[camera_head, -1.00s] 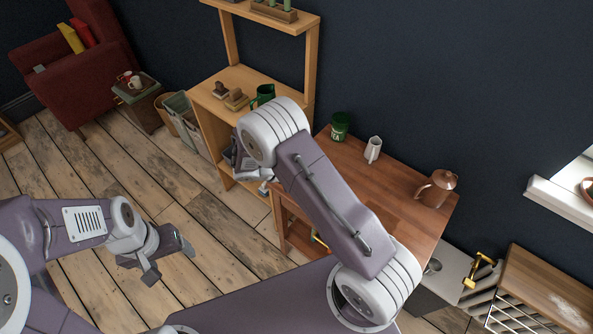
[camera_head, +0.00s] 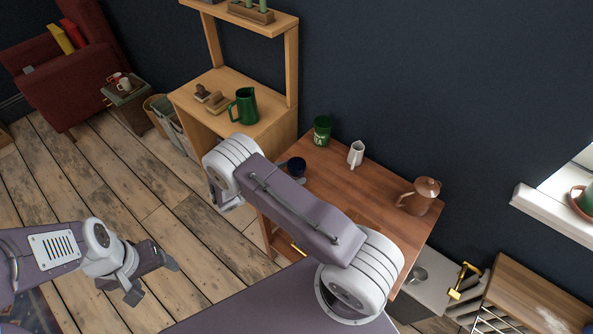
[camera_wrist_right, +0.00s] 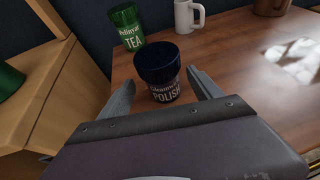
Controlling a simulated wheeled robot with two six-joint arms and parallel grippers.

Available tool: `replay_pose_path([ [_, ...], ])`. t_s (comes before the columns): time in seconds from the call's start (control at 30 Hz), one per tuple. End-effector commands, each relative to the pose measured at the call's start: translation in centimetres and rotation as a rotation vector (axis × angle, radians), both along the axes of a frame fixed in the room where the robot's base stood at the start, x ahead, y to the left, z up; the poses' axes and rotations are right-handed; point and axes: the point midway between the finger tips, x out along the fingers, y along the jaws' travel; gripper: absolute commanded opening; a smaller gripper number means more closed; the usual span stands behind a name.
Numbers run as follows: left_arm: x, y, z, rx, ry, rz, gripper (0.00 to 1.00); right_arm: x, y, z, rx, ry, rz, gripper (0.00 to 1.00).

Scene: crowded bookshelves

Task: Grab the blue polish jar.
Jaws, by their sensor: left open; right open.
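The blue polish jar (camera_wrist_right: 158,68) is dark blue with white lettering and stands upright on the wooden table (camera_wrist_right: 235,62) in the right wrist view. In the head view the jar (camera_head: 296,167) shows beside my right arm, partly hidden by it. My right gripper (camera_wrist_right: 160,80) is open, its fingers to either side of the jar's front, with no clear contact. In the head view my right gripper is mostly hidden behind the arm. My left gripper (camera_head: 153,280) is open and empty above the floor.
A wooden shelf (camera_head: 270,113) holding a green jug (camera_head: 243,106) stands to the left.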

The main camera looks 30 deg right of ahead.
Motion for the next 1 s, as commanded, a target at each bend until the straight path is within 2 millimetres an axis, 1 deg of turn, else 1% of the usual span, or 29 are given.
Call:
replay_pose_path([
  [0.03,0.0,0.0,0.1,0.0,0.0,0.0,0.73,0.1,-0.7,-0.2,0.0,0.001,-0.004,0.74],
  [0.17,0.0,0.0,0.1,0.0,0.0,0.0,0.73,0.2,-1.2,-0.4,0.0,-0.001,-0.001,0.74],
  [0.3,0.0,0.0,0.5,0.0,0.0,0.0,0.73,0.5,-3.6,-1.3,0.001,0.002,-0.005,0.74],
  [0.4,0.0,0.0,0.4,0.0,0.0,0.0,0.73,0.9,-5.0,-1.9,0.001,-0.001,-0.005,0.74],
  [0.5,0.0,0.0,0.4,0.0,0.0,0.0,0.73,1.1,-5.5,-2.2,0.001,0.0,-0.001,0.74],
  [0.67,0.0,0.0,0.4,0.0,0.0,0.0,0.73,1.1,-5.5,-2.2,0.001,-0.001,0.0,0.74],
  [0.7,0.0,0.0,0.4,0.0,0.0,0.0,0.73,1.1,-5.6,-2.2,0.001,-0.001,0.0,0.71],
  [0.77,0.0,0.0,0.4,0.0,0.0,0.0,0.73,1.1,-5.5,-2.2,0.001,-0.001,0.0,0.55],
  [0.8,0.0,0.0,0.4,0.0,0.0,0.0,0.73,1.1,-5.5,-2.2,0.001,-0.001,0.0,0.43],
  [0.87,0.0,0.0,0.4,0.0,0.0,0.0,0.73,1.1,-5.5,-2.2,0.001,-0.001,0.0,0.27],
  [0.9,0.0,0.0,0.4,0.0,0.0,0.0,0.73,1.1,-5.5,-2.2,0.001,-0.001,0.0,0.16],
  [0.93,0.0,0.0,0.4,0.0,0.0,0.0,0.73,1.1,-5.5,-2.2,0.001,-0.001,0.0,0.07],
  [0.97,0.0,0.0,0.4,0.0,0.0,0.0,0.73,1.1,-5.5,-2.2,0.001,-0.001,0.0,0.01],
  [1.0,0.0,0.0,0.4,0.0,0.0,0.0,0.73,1.1,-5.5,-2.2,0.0,-0.002,-0.001,0.0],
])
